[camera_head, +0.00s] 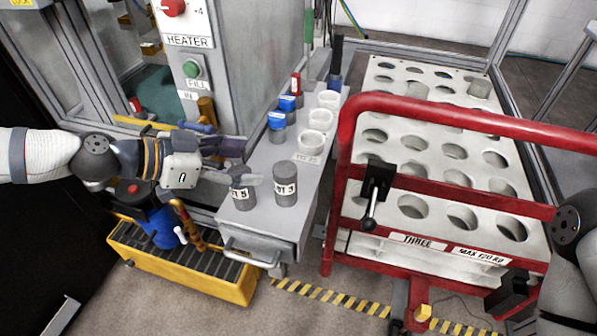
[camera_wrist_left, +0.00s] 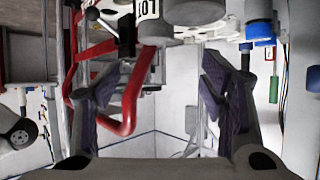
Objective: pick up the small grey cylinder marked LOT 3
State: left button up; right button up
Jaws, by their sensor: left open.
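The small grey cylinder marked LOT 3 (camera_head: 286,185) stands upright on the grey bench top (camera_head: 262,222). A similar cylinder marked LOT 5 (camera_head: 243,196) stands just left of it. My left gripper (camera_head: 252,163) is open, with its fingers pointing right; its nearer finger overlaps the top of LOT 5 in the head view, and I cannot tell if they touch. LOT 3 is beyond the fingertips. In the left wrist view the spread fingers (camera_wrist_left: 163,95) have nothing between them, and a cylinder with a partly cut-off LOT label (camera_wrist_left: 147,12) shows at the top.
Blue-capped vials (camera_head: 278,126) and white cups (camera_head: 309,146) stand behind the cylinders. A red-railed cart (camera_head: 440,188) with a holed tray is to the right. The heater cabinet (camera_head: 205,60) rises behind my left gripper. A yellow crate (camera_head: 190,270) is below left.

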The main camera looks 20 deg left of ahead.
aim_at(283, 169)
pick_arm(q)
jog(key=x, duration=0.3)
jog(key=b+x, duration=0.1)
jog(key=x, duration=0.2)
jog(key=s+f+b+x, duration=0.1)
jog(key=x, duration=0.2)
jog(key=shift+w+d+f, duration=0.1)
jog(key=shift+w+f, duration=0.05)
jog(key=shift+w+d+f, duration=0.1)
jog(key=shift+w+d, duration=0.2)
jog(key=shift+w, duration=0.05)
grip_shut()
pick_arm(e)
jog(key=s+f+g, duration=0.1)
jog(key=s+f, duration=0.1)
jog(key=f, duration=0.1)
jog(key=shift+s, duration=0.35)
